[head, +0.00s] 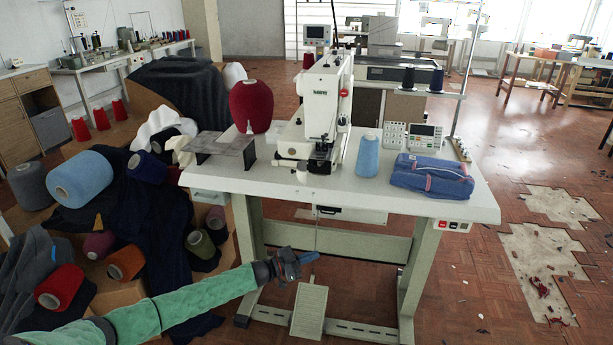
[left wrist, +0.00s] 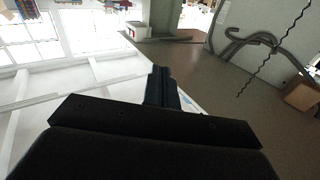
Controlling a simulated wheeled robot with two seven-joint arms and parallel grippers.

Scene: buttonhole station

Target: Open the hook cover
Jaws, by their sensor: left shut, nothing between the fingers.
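The buttonhole machine (head: 322,105), white with a dark needle area low at its front, stands on the white sewing table (head: 300,191) in the head view. The hook cover is too small to pick out with certainty on it. My left gripper (head: 305,259) is in front of the table and below its top, apart from the machine. Its fingers are together and empty; they also show shut in the left wrist view (left wrist: 161,86). My right gripper is not in view.
Yarn and dark cloth pile up at left. A foot pedal (head: 309,310) is underneath.

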